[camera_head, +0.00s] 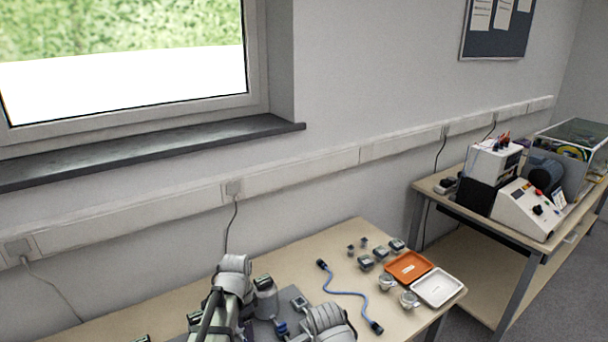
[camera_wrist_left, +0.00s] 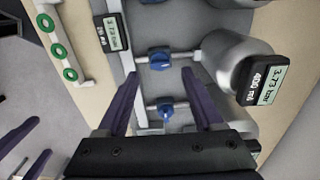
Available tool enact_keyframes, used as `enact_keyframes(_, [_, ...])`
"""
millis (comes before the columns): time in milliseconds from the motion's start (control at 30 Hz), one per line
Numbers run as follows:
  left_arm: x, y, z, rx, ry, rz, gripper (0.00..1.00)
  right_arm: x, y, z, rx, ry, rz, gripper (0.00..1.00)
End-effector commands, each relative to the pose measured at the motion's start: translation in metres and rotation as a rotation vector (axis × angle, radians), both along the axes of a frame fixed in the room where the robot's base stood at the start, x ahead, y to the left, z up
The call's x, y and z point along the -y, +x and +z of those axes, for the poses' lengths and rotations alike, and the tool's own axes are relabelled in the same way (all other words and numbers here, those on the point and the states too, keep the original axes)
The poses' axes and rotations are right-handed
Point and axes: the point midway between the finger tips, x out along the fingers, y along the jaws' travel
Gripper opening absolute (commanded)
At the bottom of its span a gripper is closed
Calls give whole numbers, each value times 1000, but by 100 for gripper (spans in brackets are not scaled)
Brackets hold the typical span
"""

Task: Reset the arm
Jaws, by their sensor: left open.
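My left gripper (camera_wrist_left: 161,73) shows in the left wrist view with its two purple fingers apart. Nothing is clasped between them. One blue-handled valve (camera_wrist_left: 160,60) lies just past the fingertips, and a second blue-handled valve (camera_wrist_left: 166,108) shows between the fingers. I cannot tell whether the fingers touch either valve. A grey metal cylinder (camera_wrist_left: 238,58) with a digital gauge (camera_wrist_left: 264,85) reading 3.73 stands to the right. In the head view, grey arm links of mine cover part of the table at the bottom, and the fingertips cannot be made out.
The wooden table (camera_head: 300,258) holds a blue cable (camera_head: 347,293), an orange tray (camera_head: 408,266), a white tray (camera_head: 438,287) and several small gauges. A second bench (camera_head: 433,186) with instruments stands at right. Green rings (camera_wrist_left: 57,50) sit on a pale holder.

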Motion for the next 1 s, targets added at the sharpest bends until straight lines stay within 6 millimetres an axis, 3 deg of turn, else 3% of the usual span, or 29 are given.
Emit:
enact_keyframes(33, [0,0,-13,0,0,0,68,0,0,-13,0,0,0,100])
enact_keyframes(200, [0,0,-34,0,0,0,68,0,0,-34,0,0,0,100])
enact_keyframes(400, [0,0,-44,0,0,0,68,0,0,-44,0,0,0,100])
enact_keyframes(767, [0,0,-42,0,0,1,68,0,0,-42,0,0,0,100])
enact_keyframes(1000, [0,0,-22,0,0,0,68,0,0,-22,0,0,0,100])
